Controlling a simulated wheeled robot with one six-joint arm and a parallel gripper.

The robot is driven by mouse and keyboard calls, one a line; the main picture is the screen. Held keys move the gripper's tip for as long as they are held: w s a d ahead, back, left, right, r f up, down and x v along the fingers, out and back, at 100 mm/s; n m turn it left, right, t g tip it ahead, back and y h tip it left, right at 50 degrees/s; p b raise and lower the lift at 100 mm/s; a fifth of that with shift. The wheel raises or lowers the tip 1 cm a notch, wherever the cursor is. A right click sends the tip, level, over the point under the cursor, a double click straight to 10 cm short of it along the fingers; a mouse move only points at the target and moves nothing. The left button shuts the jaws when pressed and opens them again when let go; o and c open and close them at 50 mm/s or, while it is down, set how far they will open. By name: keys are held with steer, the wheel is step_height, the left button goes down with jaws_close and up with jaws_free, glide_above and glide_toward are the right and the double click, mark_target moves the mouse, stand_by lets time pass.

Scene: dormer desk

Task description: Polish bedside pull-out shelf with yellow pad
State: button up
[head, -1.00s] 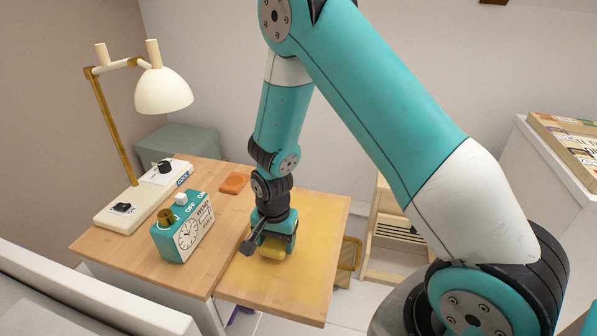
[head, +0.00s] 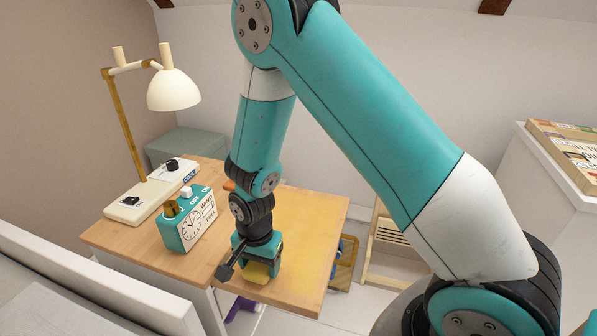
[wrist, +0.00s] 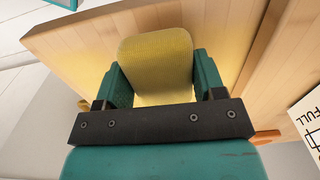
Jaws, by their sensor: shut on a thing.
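The yellow pad (head: 258,272) is held in my gripper (head: 258,260), low over the front part of the pull-out shelf. In the wrist view the pad (wrist: 155,62) sits between the two teal fingers of my gripper (wrist: 155,85). The pad appears to be at the shelf surface, but its underside is hidden, so contact cannot be confirmed. The pull-out shelf (head: 318,225) is pale wood with a yellowish film over much of its top. Bare wood shows along its front edge.
A teal clock (head: 190,225) stands on the desk just left of the shelf. A cream lamp (head: 172,90) with switches on its base is behind it. An orange block (head: 229,185) lies partly hidden behind my arm. A wooden rack (head: 385,245) stands right of the shelf.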

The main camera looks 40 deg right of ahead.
steer(key=shift+s+a, duration=0.45)
steer(key=shift+a, duration=0.2)
steer(key=shift+s+r+p, duration=0.1)
steer(key=shift+r+p, duration=0.4)
steer(key=shift+r, duration=0.1)
steer(key=shift+d+f+p, duration=0.15)
steer(key=shift+d+p, duration=0.05)
steer(key=shift+p, duration=0.15)
steer(key=shift+a+r+p, duration=0.25)
steer(key=shift+r+p, duration=0.45)
steer(key=shift+r, duration=0.15)
steer(key=shift+r+p, duration=1.8)
steer(key=shift+r, duration=0.2)
